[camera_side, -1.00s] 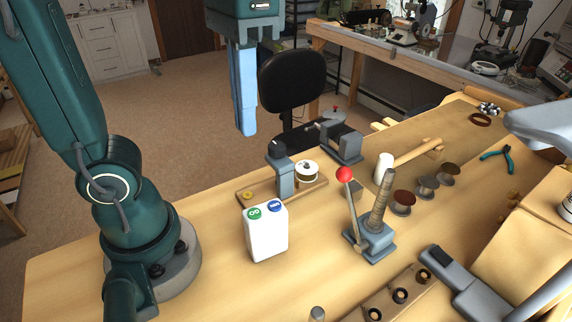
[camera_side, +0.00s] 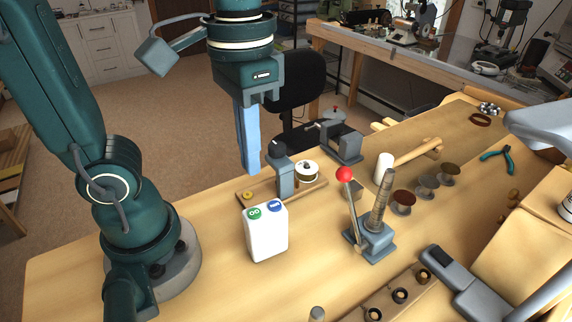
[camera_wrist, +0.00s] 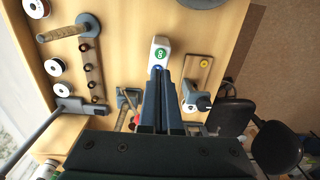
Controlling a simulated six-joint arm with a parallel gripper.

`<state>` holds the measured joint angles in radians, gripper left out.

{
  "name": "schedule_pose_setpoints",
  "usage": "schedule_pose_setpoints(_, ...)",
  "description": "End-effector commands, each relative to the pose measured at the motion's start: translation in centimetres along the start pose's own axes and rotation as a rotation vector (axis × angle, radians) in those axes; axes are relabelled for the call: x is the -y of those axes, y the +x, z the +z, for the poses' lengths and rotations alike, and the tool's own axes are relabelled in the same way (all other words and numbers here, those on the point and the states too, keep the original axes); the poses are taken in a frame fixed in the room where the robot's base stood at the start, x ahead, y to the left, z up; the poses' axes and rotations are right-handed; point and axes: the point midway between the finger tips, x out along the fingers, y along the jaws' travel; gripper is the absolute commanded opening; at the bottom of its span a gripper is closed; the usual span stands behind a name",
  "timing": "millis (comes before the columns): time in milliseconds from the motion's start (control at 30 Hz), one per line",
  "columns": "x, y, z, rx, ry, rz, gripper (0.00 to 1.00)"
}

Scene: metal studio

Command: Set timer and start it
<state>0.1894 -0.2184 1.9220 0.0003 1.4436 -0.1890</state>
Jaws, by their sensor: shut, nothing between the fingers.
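The timer is a white upright box (camera_side: 267,235) on the workbench, with a green button (camera_side: 254,213) and a blue button (camera_side: 275,206) on its top. My gripper (camera_side: 252,170) points down with its light-blue fingers shut and empty. Its tips are above the timer and apart from it, a little left of it in the side view. In the wrist view the timer (camera_wrist: 161,44) lies just beyond the tips of my gripper (camera_wrist: 165,77).
Bare bench lies in front of the timer.

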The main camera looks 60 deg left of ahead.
Motion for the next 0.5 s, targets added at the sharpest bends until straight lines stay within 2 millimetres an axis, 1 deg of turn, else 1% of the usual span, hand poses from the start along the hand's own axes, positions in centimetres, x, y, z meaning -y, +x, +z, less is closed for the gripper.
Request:
schedule_pose_setpoints(33,0.0,0.8,0.1,0.006,0.000,-0.001,0.00)
schedule_pose_setpoints(300,0.0,5.1,0.1,0.006,0.000,-0.001,0.00)
schedule_pose_setpoints(500,0.0,7.1,0.1,0.002,0.000,0.001,0.00)
